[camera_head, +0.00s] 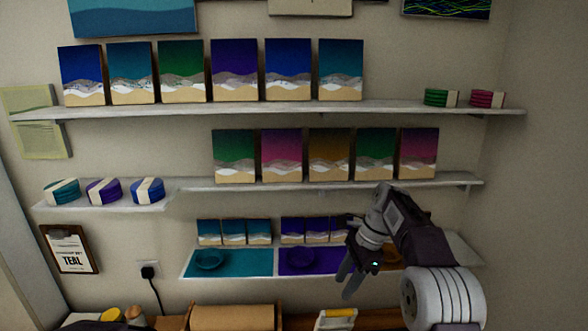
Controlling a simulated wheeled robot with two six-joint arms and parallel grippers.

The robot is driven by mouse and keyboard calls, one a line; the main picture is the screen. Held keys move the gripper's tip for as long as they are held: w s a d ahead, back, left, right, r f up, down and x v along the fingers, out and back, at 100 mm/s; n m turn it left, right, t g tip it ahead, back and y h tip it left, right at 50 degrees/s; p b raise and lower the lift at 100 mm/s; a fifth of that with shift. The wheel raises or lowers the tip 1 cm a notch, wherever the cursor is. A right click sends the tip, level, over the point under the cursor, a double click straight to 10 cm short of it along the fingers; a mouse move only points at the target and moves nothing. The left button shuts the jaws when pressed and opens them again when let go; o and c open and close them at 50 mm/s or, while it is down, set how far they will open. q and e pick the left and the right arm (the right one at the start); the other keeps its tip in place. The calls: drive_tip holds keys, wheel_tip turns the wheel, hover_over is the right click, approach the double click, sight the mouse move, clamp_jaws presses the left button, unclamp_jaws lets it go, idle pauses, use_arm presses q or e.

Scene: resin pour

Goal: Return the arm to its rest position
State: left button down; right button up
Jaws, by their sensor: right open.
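My right arm (408,232) comes in from the lower right and is raised in front of the shelves. Its gripper (350,277) points down and to the left, is open, and shows nothing between its fingers. It overlaps the right part of the lowest shelf in the picture; I cannot tell how far it is from that shelf. It partly hides a brown dish (391,256). My left gripper does not show.
Painted panels stand on the middle shelf (330,185) and top shelf (250,108). Bare wall (535,210) is at right.

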use_arm(q)
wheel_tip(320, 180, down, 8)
drive_tip(key=b, duration=0.6)
use_arm(e)
drive_tip(key=s+d+f+n+h, duration=0.2)
drive_tip(key=s+f+n, duration=0.6)
drive_tip(key=s+f, duration=0.2)
drive_tip(key=s+d+f+n+t+h, duration=0.1)
drive_tip(key=s+d+f+n, duration=0.1)
drive_tip(key=s+f+n, duration=0.6)
drive_tip(key=s+f, duration=0.3)
drive_tip(key=s, duration=0.2)
drive_tip(key=shift+s+n+t+h, duration=0.15)
drive_tip(key=shift+n+t+h, duration=0.15)
drive_tip(key=shift+h, duration=0.1)
drive_tip(key=shift+s, duration=0.1)
